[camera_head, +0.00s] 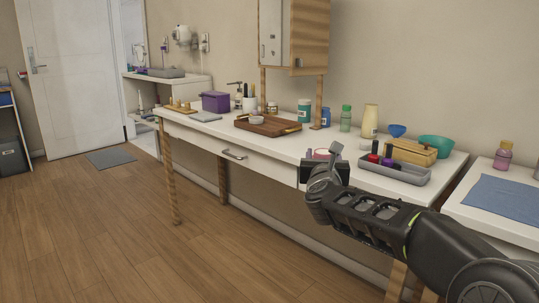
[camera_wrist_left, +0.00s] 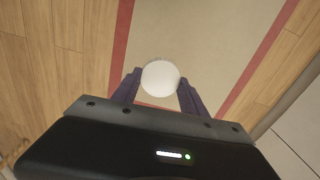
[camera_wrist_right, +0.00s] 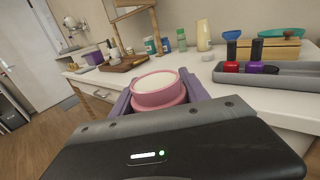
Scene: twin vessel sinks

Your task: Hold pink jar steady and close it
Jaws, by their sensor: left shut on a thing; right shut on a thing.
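The pink jar (camera_wrist_right: 160,99) is between the fingers of my right gripper (camera_wrist_right: 157,88), which is shut on it. Its round top looks pale inside a pink rim. In the head view the jar (camera_head: 321,154) shows small above my right gripper (camera_head: 322,162), by the table's front edge. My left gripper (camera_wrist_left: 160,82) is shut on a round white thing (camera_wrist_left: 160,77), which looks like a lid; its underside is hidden. My left gripper is outside the head view, and its wrist view shows floor and a red-bordered rug beyond.
The long white table (camera_head: 224,135) carries a grey tray (camera_head: 400,174) with small bottles, a wooden box (camera_head: 410,152), a teal bowl (camera_head: 436,144) and a brown tray (camera_head: 262,127). A blue mat (camera_head: 505,199) lies at the right. Open floor is at the left.

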